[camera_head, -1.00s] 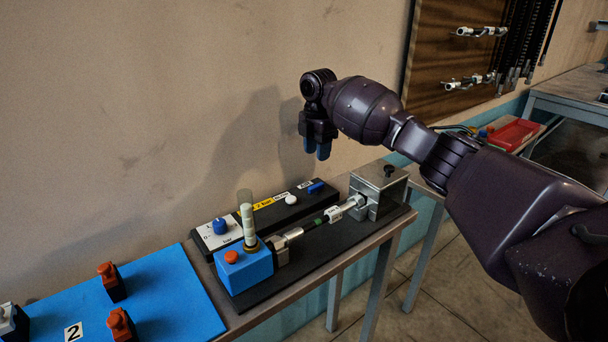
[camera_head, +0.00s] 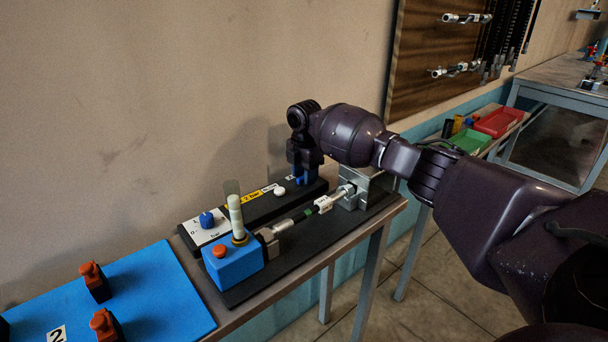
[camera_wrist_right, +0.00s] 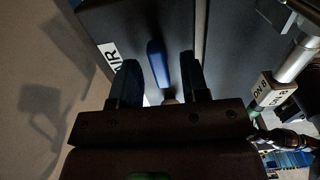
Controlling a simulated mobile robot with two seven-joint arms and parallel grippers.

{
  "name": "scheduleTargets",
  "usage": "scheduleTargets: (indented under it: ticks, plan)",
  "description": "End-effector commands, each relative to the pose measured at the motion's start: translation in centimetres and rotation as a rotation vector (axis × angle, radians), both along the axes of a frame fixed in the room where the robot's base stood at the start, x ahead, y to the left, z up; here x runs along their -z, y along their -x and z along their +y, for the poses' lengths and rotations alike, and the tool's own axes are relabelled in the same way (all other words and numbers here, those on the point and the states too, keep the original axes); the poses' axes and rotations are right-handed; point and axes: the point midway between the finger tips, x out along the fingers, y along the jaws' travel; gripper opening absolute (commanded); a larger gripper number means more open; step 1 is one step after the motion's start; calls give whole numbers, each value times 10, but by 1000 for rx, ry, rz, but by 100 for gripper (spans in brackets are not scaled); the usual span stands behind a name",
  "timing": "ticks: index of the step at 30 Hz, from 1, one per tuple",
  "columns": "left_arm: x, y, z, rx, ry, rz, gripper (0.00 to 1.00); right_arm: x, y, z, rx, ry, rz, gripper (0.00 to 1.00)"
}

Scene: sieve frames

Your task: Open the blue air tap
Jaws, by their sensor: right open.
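The blue air tap (camera_wrist_right: 157,60) is a small blue lever beside a white label reading AIR (camera_wrist_right: 109,50) on a dark panel in the right wrist view. My right gripper (camera_wrist_right: 159,80) is open, with one blue finger on each side of the lever. I cannot tell whether either finger touches it. In the head view my right gripper (camera_head: 304,178) points down at the far right end of the black control strip (camera_head: 262,207) and hides the tap. My left gripper is not in view.
The strip also carries a blue knob (camera_head: 207,219) and a white button (camera_head: 280,191). In front are a blue block (camera_head: 234,266) with a clear tube (camera_head: 236,215) and a metal block (camera_head: 372,187). A blue mat (camera_head: 150,290) with orange-topped parts lies left. The wall is close behind.

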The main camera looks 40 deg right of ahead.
Motion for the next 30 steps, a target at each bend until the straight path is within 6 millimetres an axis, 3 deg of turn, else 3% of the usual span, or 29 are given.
scheduleTargets:
  ticks: [9,17,30]
  plan:
    - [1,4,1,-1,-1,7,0,1,0,0,0,0,-1,40]
    - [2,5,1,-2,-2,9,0,1,0,0,0,0,-1,0]
    - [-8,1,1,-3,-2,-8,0,-2,0,0,73,-1,-3,0]
